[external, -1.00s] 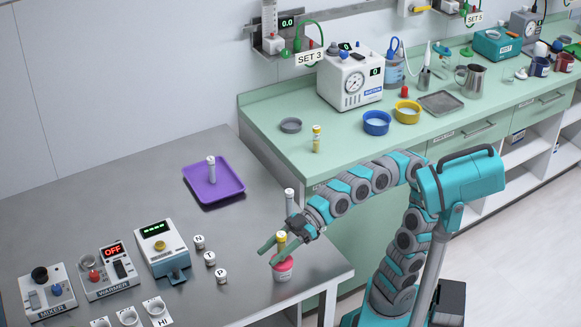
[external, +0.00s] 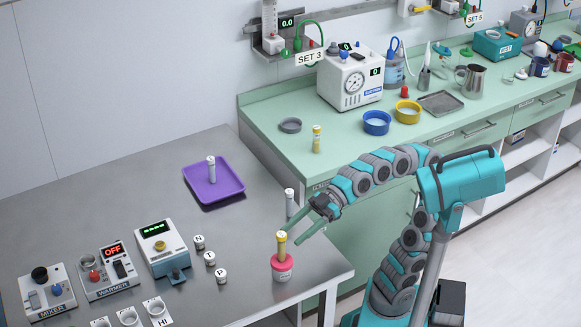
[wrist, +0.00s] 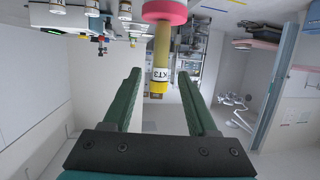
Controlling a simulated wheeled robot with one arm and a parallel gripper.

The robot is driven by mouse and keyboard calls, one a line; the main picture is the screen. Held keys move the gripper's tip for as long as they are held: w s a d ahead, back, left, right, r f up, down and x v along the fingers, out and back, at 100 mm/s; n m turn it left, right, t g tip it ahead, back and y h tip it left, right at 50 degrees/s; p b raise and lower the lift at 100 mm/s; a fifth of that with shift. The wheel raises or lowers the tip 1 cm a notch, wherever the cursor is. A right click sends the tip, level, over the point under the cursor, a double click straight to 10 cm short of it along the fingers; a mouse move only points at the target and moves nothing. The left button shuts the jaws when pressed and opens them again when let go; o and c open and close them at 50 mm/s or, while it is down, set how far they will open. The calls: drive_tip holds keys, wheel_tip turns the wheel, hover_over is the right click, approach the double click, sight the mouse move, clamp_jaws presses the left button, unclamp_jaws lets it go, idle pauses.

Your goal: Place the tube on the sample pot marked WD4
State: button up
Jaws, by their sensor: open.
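A yellow tube with a yellow cap (external: 281,243) stands upright on the pink lid of a sample pot (external: 282,268) near the table's front right. In the wrist view, which looks upside down, the tube (wrist: 160,62) has a white label ending in "KT3" and touches the pink lid (wrist: 165,11). The pot's own marking is too small to read. My gripper (external: 301,229) is open and empty, just right of the tube and apart from it. In the wrist view its green fingers (wrist: 160,85) are spread, with the tube between and beyond them.
A grey-white tube (external: 290,203) stands close behind my gripper. A purple tray (external: 212,197) holds another white tube. Small marked pots (external: 210,258) and a device with a green display (external: 162,247) stand left. The green counter (external: 270,120) lies behind.

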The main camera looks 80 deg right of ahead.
drive_tip(key=v, duration=0.3)
drive_tip(key=shift+s+d, duration=0.2)
drive_tip(key=shift+d, duration=0.1)
drive_tip(key=d+f+m+h+p, duration=0.1)
drive_tip(key=d+f+m+h, duration=0.1)
drive_tip(key=d+m, duration=0.1)
drive_tip(key=w+d+f+m+h+p, duration=0.1)
drive_tip(key=d+f+m+h, duration=0.1)
drive_tip(key=d+m, duration=0.1)
drive_tip(key=w+d+f+m+h+p, duration=0.1)
drive_tip(key=d+f+m+h+p, duration=0.1)
drive_tip(key=d+f+m, duration=0.1)
drive_tip(key=shift+w+d+t, duration=0.1)
drive_tip(key=shift+d+t, duration=0.2)
drive_tip(key=shift+d, duration=0.55)
drive_tip(key=s+d+f+m+g+h+p, duration=0.25)
drive_tip(key=d+f+m+h, duration=0.3)
drive_tip(key=d+m, duration=0.5)
drive_tip(key=s+d+f+n+g+p, duration=0.1)
drive_tip(key=s+f+n+g, duration=0.3)
drive_tip(key=f, duration=0.5)
drive_tip(key=s+d+f+n+g+p, duration=0.2)
drive_tip(key=s+d+f+n+g, duration=0.1)
drive_tip(key=s+f, duration=0.5)
wheel_tip(320, 180, down, 2)
drive_tip(key=shift+f+n+g, duration=0.15)
drive_tip(key=shift+n+g, duration=0.6)
drive_tip(key=shift+n, duration=0.1)
